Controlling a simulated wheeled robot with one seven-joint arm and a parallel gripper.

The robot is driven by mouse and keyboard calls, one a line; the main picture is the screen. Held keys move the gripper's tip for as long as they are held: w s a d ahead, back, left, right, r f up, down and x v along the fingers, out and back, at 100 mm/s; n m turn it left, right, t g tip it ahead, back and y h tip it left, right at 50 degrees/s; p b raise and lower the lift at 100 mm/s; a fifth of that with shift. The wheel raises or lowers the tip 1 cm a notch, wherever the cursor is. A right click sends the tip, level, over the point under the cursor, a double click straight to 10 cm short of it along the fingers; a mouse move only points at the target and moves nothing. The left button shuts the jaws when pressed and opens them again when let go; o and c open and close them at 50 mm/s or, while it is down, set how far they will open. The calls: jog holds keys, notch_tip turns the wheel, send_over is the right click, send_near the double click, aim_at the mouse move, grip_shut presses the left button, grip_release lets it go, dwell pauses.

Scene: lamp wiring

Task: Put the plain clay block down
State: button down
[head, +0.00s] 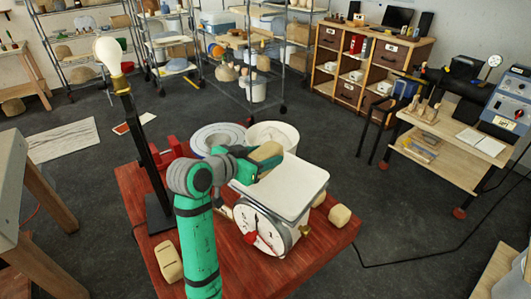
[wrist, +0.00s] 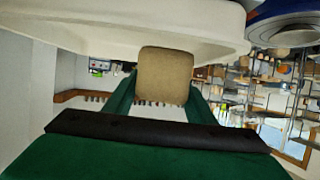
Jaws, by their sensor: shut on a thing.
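My gripper (head: 268,160) is shut on a tan clay block (head: 265,151) with no mark that I can see. It holds the block at the back edge of the white scale's pan (head: 285,188); I cannot tell whether the block touches it. In the wrist view the block (wrist: 165,75) sits between my two green fingers (wrist: 160,98), with a broad pale surface (wrist: 130,28) close by. Another block (head: 168,262) with a dark mark lies at the table's front left. Two more blocks, one of them (head: 340,215) nearer the edge, lie right of the scale.
The red table (head: 330,238) has bare room at its front right. A white bucket (head: 287,135) and a round grey-blue wheel (head: 217,136) stand behind the scale. A black post with a bulb (head: 108,50) rises at the left. A cable crosses the floor at right.

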jog(key=shift+f, duration=1.1)
jog(key=shift+f, duration=0.1)
jog(key=c, duration=1.1)
grip_release()
jog(key=shift+s+f, duration=0.1)
jog(key=shift+f, duration=0.05)
jog(key=shift+s+a+r, duration=0.1)
jog(key=shift+r, duration=0.15)
jog(key=v, duration=1.1)
jog(key=shift+s+a+r, duration=0.15)
jog(key=shift+s+r, duration=0.05)
jog(key=shift+s, duration=0.05)
jog(key=shift+a, duration=0.1)
